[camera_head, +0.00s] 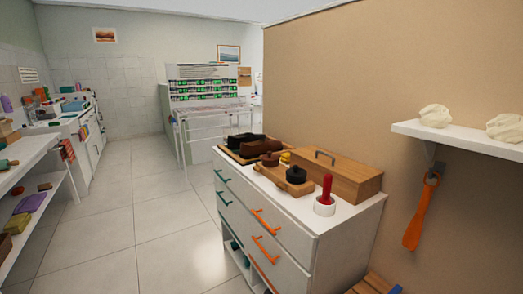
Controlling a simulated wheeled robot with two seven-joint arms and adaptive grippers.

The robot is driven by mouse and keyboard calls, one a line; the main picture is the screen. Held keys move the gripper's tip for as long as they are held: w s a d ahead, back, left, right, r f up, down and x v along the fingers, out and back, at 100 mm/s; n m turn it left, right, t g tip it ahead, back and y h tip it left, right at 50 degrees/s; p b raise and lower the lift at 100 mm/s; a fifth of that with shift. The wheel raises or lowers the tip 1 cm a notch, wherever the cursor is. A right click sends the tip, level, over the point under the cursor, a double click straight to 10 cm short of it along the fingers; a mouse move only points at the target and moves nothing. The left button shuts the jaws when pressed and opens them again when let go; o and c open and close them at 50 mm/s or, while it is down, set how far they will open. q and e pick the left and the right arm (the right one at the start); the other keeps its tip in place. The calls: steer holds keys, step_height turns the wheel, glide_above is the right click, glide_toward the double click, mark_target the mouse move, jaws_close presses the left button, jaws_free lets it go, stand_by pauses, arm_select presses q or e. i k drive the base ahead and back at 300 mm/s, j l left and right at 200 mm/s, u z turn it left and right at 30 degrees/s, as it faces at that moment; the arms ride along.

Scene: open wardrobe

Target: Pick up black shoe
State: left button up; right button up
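A black, shoe-like thing (243,141) lies in a shallow wooden tray (231,155) at the back left of a white dresser top. It is small in the view, and I cannot tell whether it is one shoe or a pair. A dark brown, shoe-like thing (271,159) sits close to it, to the right and nearer. Neither of my grippers is in view.
The white dresser (305,240) has orange and teal handles. On top stand a wooden box (340,178), a round black thing (293,173) and a red-handled item in a white holder (325,204). A wall shelf (465,140) juts out right. Tiled floor (165,220) is clear left.

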mark_target(234, 142)
steer(key=i+j+z, duration=0.2)
steer(key=i+j, duration=0.15)
steer(key=j, duration=0.3)
steer(key=i+j, duration=0.15)
steer(key=j, duration=0.15)
steer(key=i+j+z, duration=0.15)
steer(key=j, duration=0.2)
steer(key=i+j+z, duration=0.1)
steer(key=i+j, duration=0.2)
steer(key=i+j+z, duration=0.15)
steer(key=j, duration=0.3)
steer(key=i, duration=0.1)
